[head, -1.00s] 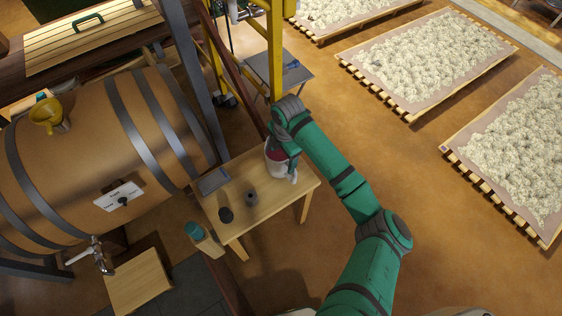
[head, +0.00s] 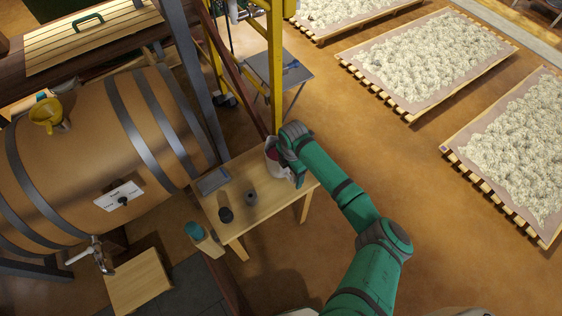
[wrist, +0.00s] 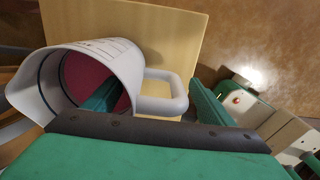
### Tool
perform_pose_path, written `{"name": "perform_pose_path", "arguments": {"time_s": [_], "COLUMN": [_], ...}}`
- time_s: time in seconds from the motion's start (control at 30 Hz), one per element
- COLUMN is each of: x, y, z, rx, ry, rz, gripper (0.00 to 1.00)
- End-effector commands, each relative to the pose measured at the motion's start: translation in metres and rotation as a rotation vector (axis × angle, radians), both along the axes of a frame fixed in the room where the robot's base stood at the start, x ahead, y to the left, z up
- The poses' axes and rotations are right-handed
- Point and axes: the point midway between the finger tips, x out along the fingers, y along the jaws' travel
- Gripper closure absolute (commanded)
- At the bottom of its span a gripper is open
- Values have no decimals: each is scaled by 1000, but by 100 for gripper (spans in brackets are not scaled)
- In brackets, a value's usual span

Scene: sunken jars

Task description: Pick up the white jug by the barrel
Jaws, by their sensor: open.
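The white jug (head: 271,160) stands on a small wooden table (head: 275,207) beside the barrel (head: 75,165). In the head view, my gripper (head: 299,174) covers the jug's right side and handle. In the wrist view, the jug (wrist: 120,52) shows its open mouth, a dark red interior and a looped handle (wrist: 165,92) on the right. My gripper (wrist: 155,102) is open. One green finger reaches into the jug's mouth; the other is outside, to the right of the handle. The jug's wall and handle lie between them. I cannot tell whether either finger touches the jug.
The barrel's tap (head: 101,256) juts out front. Open floor lies to the right.

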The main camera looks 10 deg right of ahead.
Motion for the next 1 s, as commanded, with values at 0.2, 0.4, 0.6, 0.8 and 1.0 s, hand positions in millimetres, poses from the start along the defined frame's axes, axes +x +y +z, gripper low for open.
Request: {"name": "perform_pose_path", "arguments": {"time_s": [0.2, 0.4, 0.6, 0.8, 1.0], "x": [0, 0, 0, 1, 1], "y": [0, 0, 0, 0, 0], "z": [-9, -9, -9, -8, -7], "rx": [0, 0, 0, 1, 1], "ry": [-1, -1, -1, -3, -2], "rz": [0, 0, 0, 0, 0], "gripper": [23, 37, 85, 100, 100]}}
